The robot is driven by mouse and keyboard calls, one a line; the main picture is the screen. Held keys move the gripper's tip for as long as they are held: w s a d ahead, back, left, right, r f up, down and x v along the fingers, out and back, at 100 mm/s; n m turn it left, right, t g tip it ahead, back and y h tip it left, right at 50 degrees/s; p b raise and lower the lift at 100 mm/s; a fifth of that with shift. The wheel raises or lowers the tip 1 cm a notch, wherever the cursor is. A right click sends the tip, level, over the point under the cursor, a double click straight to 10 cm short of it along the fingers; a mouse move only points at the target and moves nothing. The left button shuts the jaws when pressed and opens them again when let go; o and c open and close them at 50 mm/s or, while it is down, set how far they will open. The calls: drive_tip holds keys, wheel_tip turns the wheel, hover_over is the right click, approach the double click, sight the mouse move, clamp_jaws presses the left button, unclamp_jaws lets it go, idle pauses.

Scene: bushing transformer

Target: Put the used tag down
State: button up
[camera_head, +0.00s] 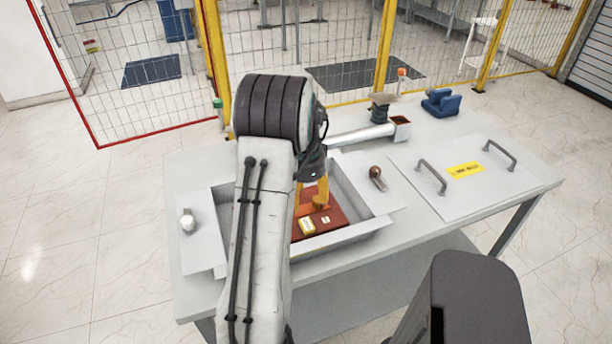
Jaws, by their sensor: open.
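My gripper (312,201) has yellow fingers and points down into the grey open tray (352,232) on the table. It is open, with its fingertips low over the red-brown board inside the tray. A small yellow-and-white tag-like piece (307,226) lies on the board, just in front of the fingers. A smaller pale piece (325,219) lies to its right. I cannot tell which of them is the used tag. My arm hides the left part of the tray and board.
On the table (410,222) stand a white knob (187,220) at left, a brown-balled part (376,176) right of the tray, a white cylinder (362,136) behind, a blue block (441,103), and a handled panel (470,185) with a yellow label. A mesh fence stands behind.

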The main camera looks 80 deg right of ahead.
wheel_tip(320, 180, up, 8)
drive_tip(key=b, duration=0.3)
drive_tip(key=w+a+r+n+t+h, duration=0.1)
drive_tip(key=w+a+r+n, duration=0.1)
drive_tip(key=w+a+n, duration=0.6)
drive_tip(key=w+a+r+n, duration=0.3)
drive_tip(key=w+a+n, duration=0.1)
drive_tip(key=w+a, duration=0.6)
drive_tip(key=s+a+f+n+t, duration=0.1)
drive_tip(key=s+a+n, duration=0.1)
drive_tip(key=a+n, duration=0.5)
drive_tip(key=s+a+f+n+t+y, duration=0.1)
drive_tip(key=a+n, duration=0.7)
drive_tip(key=a, duration=0.9)
drive_tip(key=shift+s+a+f+n+t, duration=0.2)
drive_tip(key=shift+s+f+n+t, duration=0.15)
drive_tip(key=shift+s+f, duration=0.2)
drive_tip(key=o, duration=0.3)
drive_tip(key=shift+s+a+f+n, duration=0.2)
drive_tip(key=shift+s+a+n, duration=0.25)
drive_tip(key=shift+s+a, duration=0.05)
